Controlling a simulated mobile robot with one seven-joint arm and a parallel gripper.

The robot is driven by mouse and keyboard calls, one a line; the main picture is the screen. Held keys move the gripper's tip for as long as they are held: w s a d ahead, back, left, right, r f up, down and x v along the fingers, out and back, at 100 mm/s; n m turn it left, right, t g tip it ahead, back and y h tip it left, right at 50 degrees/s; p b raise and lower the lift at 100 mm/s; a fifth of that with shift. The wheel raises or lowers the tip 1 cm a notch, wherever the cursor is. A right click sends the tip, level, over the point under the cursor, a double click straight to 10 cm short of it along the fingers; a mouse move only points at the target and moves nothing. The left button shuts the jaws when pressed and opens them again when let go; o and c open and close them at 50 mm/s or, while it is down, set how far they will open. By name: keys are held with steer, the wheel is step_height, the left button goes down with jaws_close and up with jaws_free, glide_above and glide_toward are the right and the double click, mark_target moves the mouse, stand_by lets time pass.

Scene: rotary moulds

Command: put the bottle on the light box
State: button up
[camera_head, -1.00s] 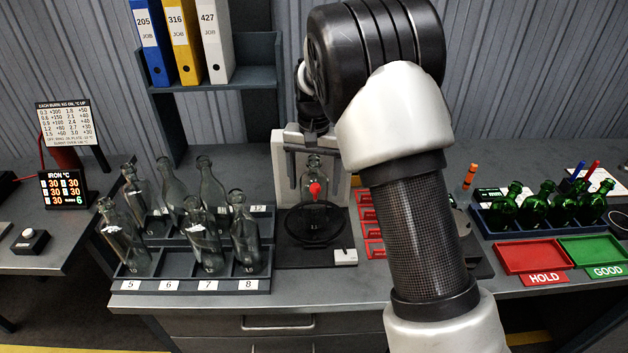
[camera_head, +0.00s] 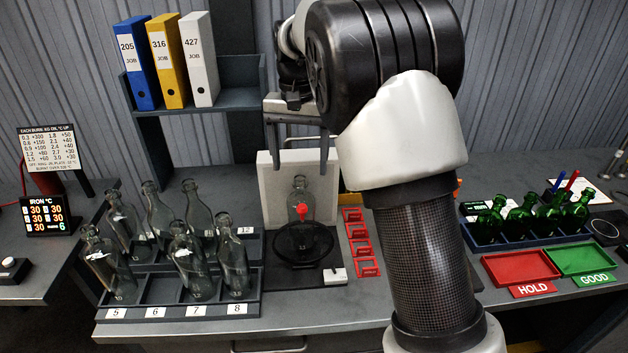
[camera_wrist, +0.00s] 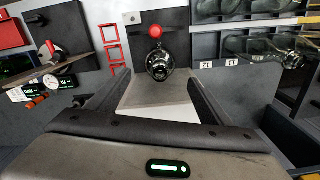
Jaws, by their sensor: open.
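A clear bottle (camera_head: 299,191) stands upright on a black round stand before the white light box panel (camera_head: 268,190), with a red knob in front of it. In the wrist view the bottle (camera_wrist: 159,64) shows from above, beyond the fingertips, with the red knob (camera_wrist: 156,31) beside it. My gripper (camera_head: 294,140) is open and empty, raised above and apart from this bottle. Its two fingers also show in the wrist view (camera_wrist: 150,85). Other clear bottles (camera_head: 184,257) stand in a numbered rack (camera_head: 170,312) on the left.
Green bottles (camera_head: 521,220) stand in a blue rack at the right, behind a red HOLD tray (camera_head: 520,267) and a green GOOD tray (camera_head: 583,259). Red frames (camera_head: 361,240) lie right of the stand. Binders (camera_head: 165,62) stand on a shelf (camera_head: 235,97) behind the rack.

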steer(key=s+d+r+n+t, duration=0.15)
steer(key=s+d+r, duration=0.35)
steer(key=s, duration=0.5)
steer(key=s+d+r+t, duration=0.2)
steer(key=s+d+r, duration=0.25)
steer(key=s, duration=0.45)
steer(key=s+d+f+n+t, duration=0.1)
steer(key=s+f, duration=0.3)
steer(key=s, duration=0.6)
steer(key=shift+s+d+t, duration=0.4)
steer(key=shift+d+t, duration=0.1)
steer(key=shift+t, duration=0.05)
steer(key=shift+r+n, duration=0.1)
steer(key=shift+n, duration=0.15)
